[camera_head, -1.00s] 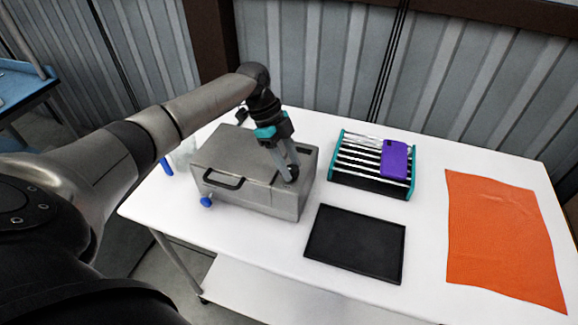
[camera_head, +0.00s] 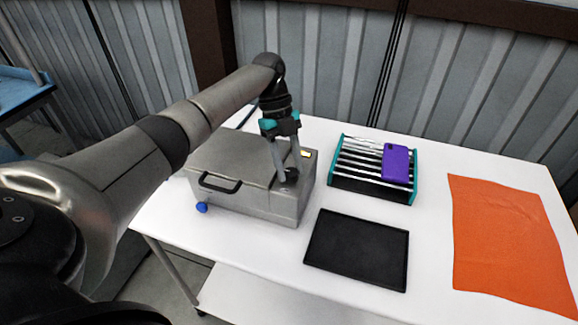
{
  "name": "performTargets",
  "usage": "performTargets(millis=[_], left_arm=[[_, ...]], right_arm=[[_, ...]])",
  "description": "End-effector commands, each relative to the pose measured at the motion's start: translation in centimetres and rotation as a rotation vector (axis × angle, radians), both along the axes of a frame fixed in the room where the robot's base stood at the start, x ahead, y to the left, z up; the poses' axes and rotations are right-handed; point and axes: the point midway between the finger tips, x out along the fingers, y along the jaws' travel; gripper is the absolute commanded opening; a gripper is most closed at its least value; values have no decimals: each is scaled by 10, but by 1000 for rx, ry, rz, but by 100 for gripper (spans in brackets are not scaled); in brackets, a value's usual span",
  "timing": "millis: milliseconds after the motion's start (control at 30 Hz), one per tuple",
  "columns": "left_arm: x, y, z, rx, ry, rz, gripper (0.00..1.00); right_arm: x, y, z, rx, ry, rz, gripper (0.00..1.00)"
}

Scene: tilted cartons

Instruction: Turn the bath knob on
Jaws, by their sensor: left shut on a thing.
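The bath is a grey metal box (camera_head: 265,204) with a lid and a black handle (camera_head: 220,183) on its front, standing on the white table. A dark round knob (camera_head: 291,176) sits on the top at its right part. My left gripper (camera_head: 290,170) points down from above and is shut on the knob, its fingers on either side of it. A small light patch (camera_head: 306,154) shows lit yellowish on the bath's top behind the knob. A blue tap (camera_head: 202,207) sticks out low at the front left. My right gripper is not in view.
A teal-ended rack (camera_head: 345,170) with a purple phone-like item (camera_head: 397,163) on it stands right of the bath. A black tray (camera_head: 357,250) lies in front, and an orange cloth (camera_head: 510,240) lies at the right. White table (camera_head: 430,220) shows between them.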

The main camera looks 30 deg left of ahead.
Motion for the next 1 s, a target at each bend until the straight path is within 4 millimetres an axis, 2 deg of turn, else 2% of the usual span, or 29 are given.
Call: performTargets(millis=[333, 367, 600, 867, 1000], left_arm=[[0, 0, -1, 3, 2, -2, 0], [0, 0, -1, 3, 2, -2, 45], [0, 0, -1, 2, 1, -2, 72], [0, 0, 0, 1, 0, -1, 74], [3, 3, 9, 2, -3, 0, 74]], right_arm=[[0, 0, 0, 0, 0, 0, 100], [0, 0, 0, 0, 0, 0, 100], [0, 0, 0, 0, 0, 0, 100], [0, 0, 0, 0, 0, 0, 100], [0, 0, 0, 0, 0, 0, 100]])
